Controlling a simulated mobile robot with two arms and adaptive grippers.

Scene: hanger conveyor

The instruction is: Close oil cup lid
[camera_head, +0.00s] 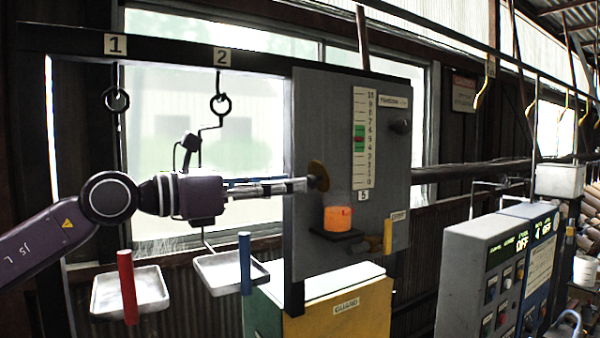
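The oil cup (338,218) is a small cup with bright orange contents, on a dark ledge low on the grey panel (322,100). A brown round disc (318,176), which looks like its lid, stands tilted up above and left of the cup, so the cup is uncovered. My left gripper (303,185) reaches in from the left, its thin silver fingers level and their tips at the disc's left side. I cannot tell if they touch it. The fingers are seen edge-on, so their gap is hidden. My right gripper is out of view.
A scale gauge (362,138) and a yellow handle (388,237) are on the panel. A yellow guard box (345,310) stands under the panel.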

